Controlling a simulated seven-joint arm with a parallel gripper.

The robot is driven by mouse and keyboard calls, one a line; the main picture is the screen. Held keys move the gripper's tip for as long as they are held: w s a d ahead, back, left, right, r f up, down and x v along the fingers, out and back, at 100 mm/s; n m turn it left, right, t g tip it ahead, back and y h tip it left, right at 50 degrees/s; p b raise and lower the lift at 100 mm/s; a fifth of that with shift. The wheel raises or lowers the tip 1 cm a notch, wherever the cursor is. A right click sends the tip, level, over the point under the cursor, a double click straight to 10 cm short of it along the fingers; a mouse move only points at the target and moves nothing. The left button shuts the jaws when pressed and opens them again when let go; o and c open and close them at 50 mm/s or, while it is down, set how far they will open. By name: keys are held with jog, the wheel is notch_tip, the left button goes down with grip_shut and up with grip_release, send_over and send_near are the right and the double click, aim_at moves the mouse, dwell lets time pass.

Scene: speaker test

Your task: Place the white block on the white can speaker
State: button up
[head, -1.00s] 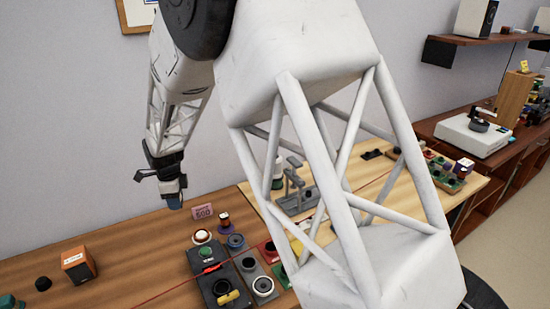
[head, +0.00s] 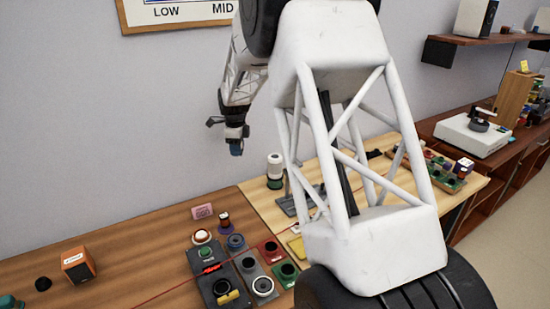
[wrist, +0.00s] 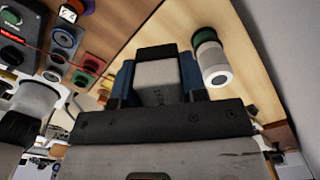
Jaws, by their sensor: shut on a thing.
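My gripper (head: 236,150) hangs above the bench near the wall, fingers pointing down. In the wrist view its blue fingers (wrist: 158,82) are shut on a pale grey-white block (wrist: 158,76), which has a dark piece at its far edge. The block cannot be made out in the head view. The white can speaker (head: 275,163) stands upright on the light wood bench, to the right of and below my gripper, with a green part under it. It also shows in the wrist view (wrist: 216,74), right of the held block and apart from it.
Left on the darker bench are an orange box (head: 78,264), a black control box (head: 213,275) and several round drivers. A grey stand (head: 297,203) is close to the can, partly behind my arm. A turntable (head: 470,134) stands far right.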

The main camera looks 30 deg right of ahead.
jog(key=d+r+m, duration=0.1)
jog(key=d+r, duration=0.1)
jog(key=d, duration=0.6)
jog(key=d+r, duration=0.1)
jog(key=d, duration=0.7)
jog(key=shift+w+r+m, duration=0.2)
jog(key=shift+r+m, duration=0.15)
jog(key=shift+m, duration=0.05)
jog(key=shift+f, duration=0.1)
send_over(275, 157)
jog(key=shift+w+f, duration=0.1)
jog(key=shift+f, duration=2.3)
jog(key=shift+d+f, duration=0.1)
jog(key=shift+f, duration=2.4)
jog(key=shift+f, duration=0.15)
jog(key=o, duration=0.9)
notch_tip(275, 157, up, 12)
jog(key=shift+r, duration=0.15)
